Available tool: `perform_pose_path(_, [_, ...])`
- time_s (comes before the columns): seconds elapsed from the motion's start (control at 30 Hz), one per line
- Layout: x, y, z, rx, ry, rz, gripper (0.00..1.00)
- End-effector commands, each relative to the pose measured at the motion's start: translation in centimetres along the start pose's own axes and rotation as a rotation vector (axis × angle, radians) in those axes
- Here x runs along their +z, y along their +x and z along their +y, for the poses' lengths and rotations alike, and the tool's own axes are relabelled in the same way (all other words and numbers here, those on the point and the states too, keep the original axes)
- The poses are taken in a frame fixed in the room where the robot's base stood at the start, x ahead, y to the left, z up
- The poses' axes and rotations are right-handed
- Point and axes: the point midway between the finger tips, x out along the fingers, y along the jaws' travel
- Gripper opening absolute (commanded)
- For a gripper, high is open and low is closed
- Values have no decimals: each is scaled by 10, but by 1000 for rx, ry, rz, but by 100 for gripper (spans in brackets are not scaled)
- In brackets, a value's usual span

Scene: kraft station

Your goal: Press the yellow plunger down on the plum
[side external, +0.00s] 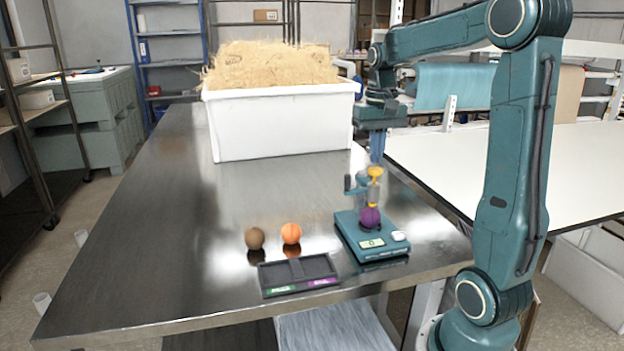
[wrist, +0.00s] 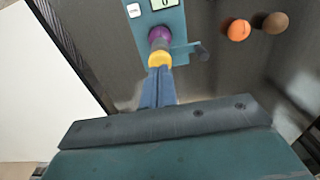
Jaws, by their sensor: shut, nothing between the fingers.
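The plum (side external: 370,217) sits on a teal device with a small display (side external: 372,243), and it also shows in the wrist view (wrist: 159,35). The yellow plunger (side external: 375,172) stands upright above the plum on the device's small stand. In the wrist view the plunger's yellow cap (wrist: 160,59) is just beyond my fingertips. My gripper (side external: 377,160) points down over the plunger, with its blue fingers shut together and empty. In the wrist view my fingertips (wrist: 160,71) line up with the yellow cap. I cannot tell whether they touch it.
An orange ball-like fruit (side external: 291,233) and a brown one (side external: 255,238) lie left of the device. A dark two-part tray (side external: 298,272) with green and purple labels is in front of them. A white bin (side external: 285,125) of straw-like filling stands behind. The table's left side is clear.

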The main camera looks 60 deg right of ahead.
Motion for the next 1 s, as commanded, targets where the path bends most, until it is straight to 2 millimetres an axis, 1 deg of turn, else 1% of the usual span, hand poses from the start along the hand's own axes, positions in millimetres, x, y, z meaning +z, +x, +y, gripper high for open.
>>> perform_pose_path(0.57, [0, 1, 0, 0, 0, 0, 0])
perform_pose_path(1.0, [0, 9, 0, 0, 0, -1, 0])
